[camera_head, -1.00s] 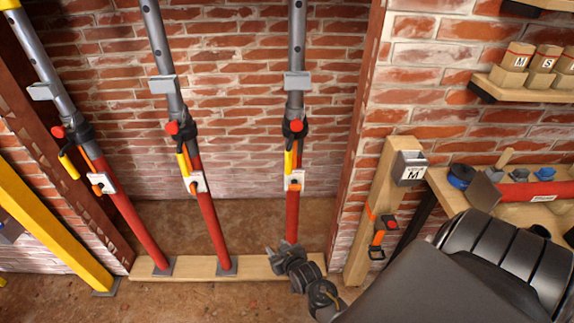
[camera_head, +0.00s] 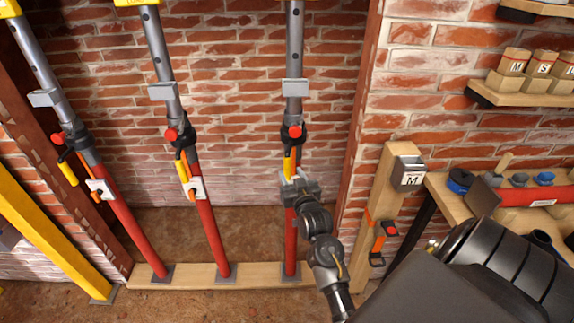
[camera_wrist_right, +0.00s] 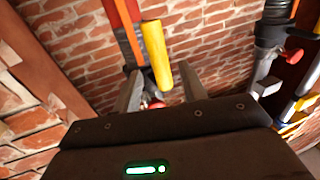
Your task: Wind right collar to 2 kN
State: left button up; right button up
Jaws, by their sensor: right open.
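The right prop is a grey tube (camera_head: 293,60) above a red tube (camera_head: 291,245). Its dark collar (camera_head: 294,146) has a red knob (camera_head: 295,131) and a yellow handle (camera_head: 289,163) hanging below. My right gripper (camera_head: 298,181) is at the prop just under that handle, covering the spot where the white plate was visible. My left gripper is not in view.
Similar middle (camera_head: 205,230) and left (camera_head: 130,225) props stand on the wooden sill (camera_head: 195,274). A yellow beam (camera_head: 50,240) leans at left.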

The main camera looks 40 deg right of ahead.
aim_at(288, 169)
jog(key=x, duration=0.5)
jog(key=shift+p, duration=0.3)
grip_shut()
